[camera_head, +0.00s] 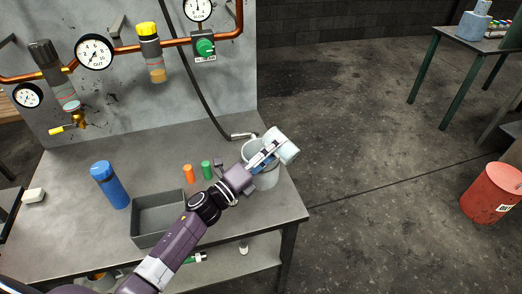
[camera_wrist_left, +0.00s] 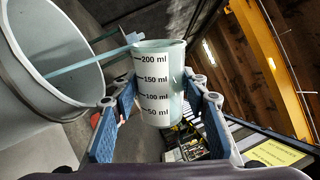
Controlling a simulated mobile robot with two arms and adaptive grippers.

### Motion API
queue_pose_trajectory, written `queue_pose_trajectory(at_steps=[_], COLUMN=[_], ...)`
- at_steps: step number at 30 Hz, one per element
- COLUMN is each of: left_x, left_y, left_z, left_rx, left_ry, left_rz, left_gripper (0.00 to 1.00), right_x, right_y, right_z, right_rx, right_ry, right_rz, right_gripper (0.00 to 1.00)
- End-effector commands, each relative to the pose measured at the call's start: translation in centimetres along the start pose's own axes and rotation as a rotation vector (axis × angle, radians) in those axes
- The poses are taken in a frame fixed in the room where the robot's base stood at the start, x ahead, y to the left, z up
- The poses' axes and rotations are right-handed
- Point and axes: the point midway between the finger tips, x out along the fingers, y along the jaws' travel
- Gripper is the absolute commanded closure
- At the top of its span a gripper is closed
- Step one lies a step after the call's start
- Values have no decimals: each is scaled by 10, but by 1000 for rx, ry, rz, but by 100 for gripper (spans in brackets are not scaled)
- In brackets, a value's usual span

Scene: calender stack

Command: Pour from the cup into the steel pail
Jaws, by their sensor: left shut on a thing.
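The cup (camera_wrist_left: 157,92) is a pale measuring beaker with black ml marks. My left gripper (camera_head: 268,157) is shut on it, with a blue-padded finger on each side in the left wrist view (camera_wrist_left: 160,112). In the head view the cup (camera_head: 285,146) is tipped over above the rim of the steel pail (camera_head: 265,179). The pail is light grey and stands near the table's right edge, partly hidden by my gripper. The left wrist view shows its wide open mouth (camera_wrist_left: 48,35). A pale blue-green stream (camera_wrist_left: 90,58) runs from the cup's lip into the pail. My right gripper is not in view.
A grey open tray (camera_head: 160,216), a blue bottle (camera_head: 109,185), and small orange (camera_head: 188,173) and green (camera_head: 207,170) cylinders are on the table. A panel with pipes and gauges (camera_head: 94,52) stands behind. A dark hose (camera_head: 192,75) hangs down near the pail.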

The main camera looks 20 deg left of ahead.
Motion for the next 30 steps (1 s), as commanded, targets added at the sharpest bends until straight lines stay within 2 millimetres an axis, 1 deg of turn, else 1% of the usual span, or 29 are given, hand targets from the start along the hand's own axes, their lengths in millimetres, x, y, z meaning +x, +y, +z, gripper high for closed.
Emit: queue_pose_trajectory(at_steps=[30], left_x=[1], left_y=[-4], left_z=[11], left_rx=[-111], left_ry=[-24], left_rz=[-2], left_gripper=[91], right_x=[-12], right_y=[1], right_z=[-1], right_rx=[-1], right_ry=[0], right_rz=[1], right_gripper=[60])
